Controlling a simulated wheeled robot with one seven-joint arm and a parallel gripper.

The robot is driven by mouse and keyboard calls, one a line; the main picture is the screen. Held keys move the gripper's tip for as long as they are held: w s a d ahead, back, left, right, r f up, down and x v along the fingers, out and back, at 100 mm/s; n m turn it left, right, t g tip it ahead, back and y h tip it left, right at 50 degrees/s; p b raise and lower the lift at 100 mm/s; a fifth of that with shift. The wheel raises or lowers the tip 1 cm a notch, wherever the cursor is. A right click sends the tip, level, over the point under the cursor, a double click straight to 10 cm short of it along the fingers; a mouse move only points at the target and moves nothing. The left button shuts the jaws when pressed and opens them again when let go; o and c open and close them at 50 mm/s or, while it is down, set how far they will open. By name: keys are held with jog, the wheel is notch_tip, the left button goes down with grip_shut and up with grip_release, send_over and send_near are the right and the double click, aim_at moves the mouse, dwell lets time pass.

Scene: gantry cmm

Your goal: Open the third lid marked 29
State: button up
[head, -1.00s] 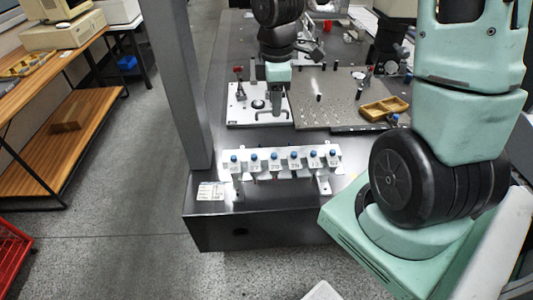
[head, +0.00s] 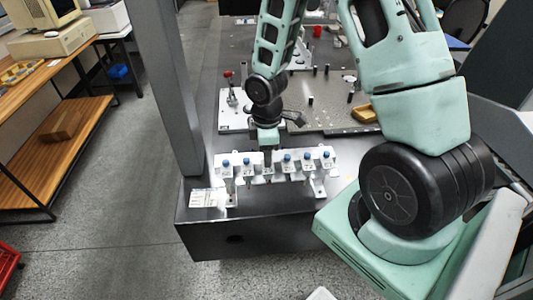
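A pale rack (head: 275,178) near the table's front edge holds a row of several small lids with blue knobs and number labels. The first two from the left (head: 226,163) (head: 246,161) and those right of my gripper (head: 287,158) show their knobs. My gripper (head: 267,158) points down over the third place in the row and hides that lid's knob. The lid's label is too small and covered to read now. Whether the fingers touch the knob or are open or shut cannot be made out.
Behind the rack lie a white fixture plate (head: 234,119) with a red-topped post (head: 229,76) and a grey hole plate (head: 318,117) with black pins. A yellow tray (head: 364,113) sits at right. A grey column (head: 170,85) stands left of the rack.

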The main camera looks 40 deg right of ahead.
jog(key=shift+f, duration=0.15)
grip_shut()
jog(key=w+d+p, duration=0.2)
jog(key=shift+w, duration=0.4)
jog(key=shift+w+d, duration=0.25)
jog(key=shift+w, duration=0.15)
grip_release()
notch_tip(320, 180, up, 18)
jog(key=shift+f, duration=0.25)
